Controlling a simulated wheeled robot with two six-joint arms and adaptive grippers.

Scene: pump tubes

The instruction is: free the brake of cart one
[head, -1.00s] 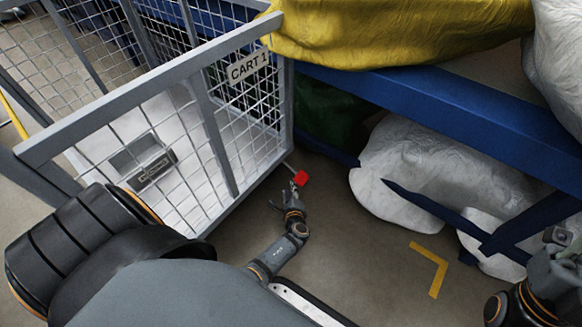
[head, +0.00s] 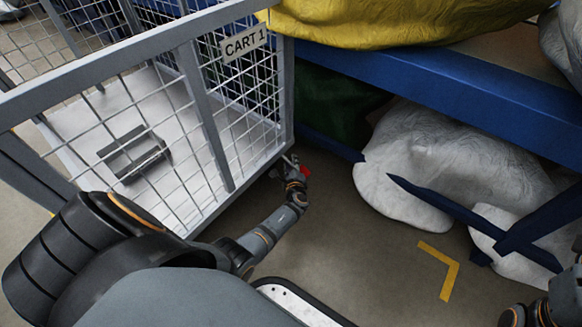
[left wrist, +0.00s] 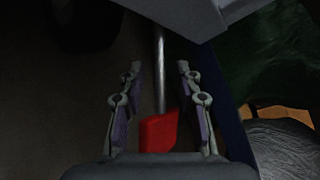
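Cart one is a grey wire-mesh cage cart (head: 207,115) with a sign "CART 1" (head: 245,42) on its mesh. A red pedal (head: 306,171) shows low at the cart's near right corner, partly hidden by my left gripper. My left gripper (head: 291,160) is low beside that corner. In the left wrist view, the red pedal (left wrist: 158,132) sits on a metal rod (left wrist: 160,70) coming from under the cart. The left gripper's fingers (left wrist: 158,85) are open, one on each side of the rod and pedal, with gaps visible. My right gripper is not in view; only part of the right arm shows.
A blue rack (head: 450,80) holds a yellow covered load (head: 390,20). White wrapped sacks (head: 440,165) lie under it, right of my left gripper. A yellow corner mark (head: 443,268) is on the open floor. A dark wheel (left wrist: 85,22) shows under the cart.

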